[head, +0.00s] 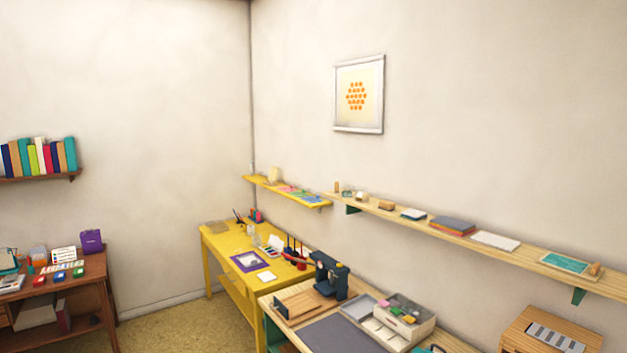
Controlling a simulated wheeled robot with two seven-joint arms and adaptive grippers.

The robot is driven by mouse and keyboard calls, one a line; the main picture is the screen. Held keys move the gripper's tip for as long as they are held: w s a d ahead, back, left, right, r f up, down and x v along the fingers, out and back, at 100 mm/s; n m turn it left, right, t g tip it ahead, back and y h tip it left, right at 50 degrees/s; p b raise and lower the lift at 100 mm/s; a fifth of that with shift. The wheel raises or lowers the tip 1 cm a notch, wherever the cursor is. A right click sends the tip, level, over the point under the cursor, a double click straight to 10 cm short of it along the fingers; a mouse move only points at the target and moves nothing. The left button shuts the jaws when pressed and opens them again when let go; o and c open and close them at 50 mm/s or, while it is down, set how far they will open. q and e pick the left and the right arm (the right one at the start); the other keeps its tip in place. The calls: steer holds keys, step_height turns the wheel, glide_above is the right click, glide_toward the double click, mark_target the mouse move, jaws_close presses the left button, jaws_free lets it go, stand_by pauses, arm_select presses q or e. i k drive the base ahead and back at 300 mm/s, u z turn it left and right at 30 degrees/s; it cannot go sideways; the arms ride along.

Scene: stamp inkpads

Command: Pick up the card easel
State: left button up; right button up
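I cannot tell for certain which thing is the card easel. A small upright white card shape (276,242) stands on the yellow table (214,240), near the wall. Another upright white card with dark marks (64,255) stands on the brown desk (94,268) at the far left. A small beige upright piece (274,174) sits on the yellow wall shelf (256,180). All are small and far off. Neither of my grippers shows in the head view.
A wooden worktable with a dark press (329,275), a grey mat (335,335) and a divided tray (413,331) stands in front of the yellow table. A long wooden shelf (545,261) runs along the right wall. Open floor (165,325) lies between the desk and the yellow table.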

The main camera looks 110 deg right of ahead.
mark_target(272, 182)
steer(key=z, duration=3.8)
steer(key=k, duration=0.5)
steer(key=u, duration=0.25)
steer(key=i, duration=1.8)
steer(key=u, duration=1.2)
steer(key=i, duration=4)
steer(key=z, duration=0.7)
steer(key=i, duration=2.05)
steer(key=z, duration=0.9)
